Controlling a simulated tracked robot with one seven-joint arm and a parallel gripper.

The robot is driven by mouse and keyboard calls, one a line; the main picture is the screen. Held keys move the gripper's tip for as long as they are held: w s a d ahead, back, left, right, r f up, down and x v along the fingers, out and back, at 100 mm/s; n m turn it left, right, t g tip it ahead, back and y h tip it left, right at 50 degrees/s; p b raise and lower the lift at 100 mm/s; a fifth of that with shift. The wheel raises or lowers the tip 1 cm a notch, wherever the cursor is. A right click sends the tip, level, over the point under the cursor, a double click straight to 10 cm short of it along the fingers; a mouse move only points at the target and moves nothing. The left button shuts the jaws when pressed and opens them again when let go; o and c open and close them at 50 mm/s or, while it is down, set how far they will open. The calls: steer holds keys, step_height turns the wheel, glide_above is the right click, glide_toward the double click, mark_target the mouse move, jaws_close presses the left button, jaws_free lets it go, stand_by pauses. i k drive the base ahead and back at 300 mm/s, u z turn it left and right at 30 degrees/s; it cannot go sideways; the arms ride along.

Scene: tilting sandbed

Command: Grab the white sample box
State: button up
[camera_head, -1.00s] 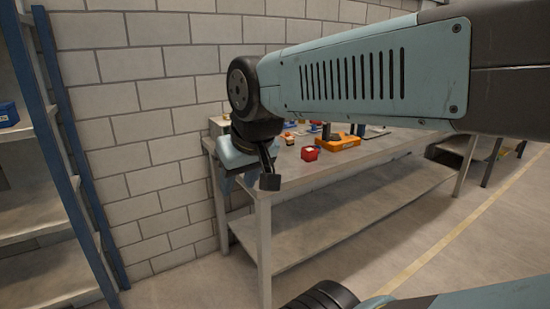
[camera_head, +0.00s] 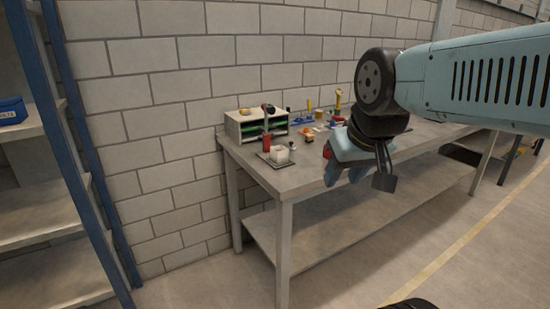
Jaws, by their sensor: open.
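A small white box (camera_head: 279,154) sits on a dark flat plate near the left end of the workbench (camera_head: 300,184). I take it for the white sample box. My gripper (camera_head: 366,178) hangs from my arm to the right of the box, over or in front of the bench's front edge, clearly apart from it. It is open, and I see nothing held in it. My wrist and gripper hide part of the bench top and a red object behind them.
A beige organizer (camera_head: 256,124) with green inside stands behind the box against the block wall. A red can (camera_head: 266,142) stands close beside the box. Several small tools lie farther right. A blue-framed shelf (camera_head: 75,150) with a blue bin (camera_head: 12,111) is at left.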

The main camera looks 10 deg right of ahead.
mark_target(280, 154)
steer(key=z, duration=0.1)
steer(key=i, duration=1)
steer(key=u, duration=0.1)
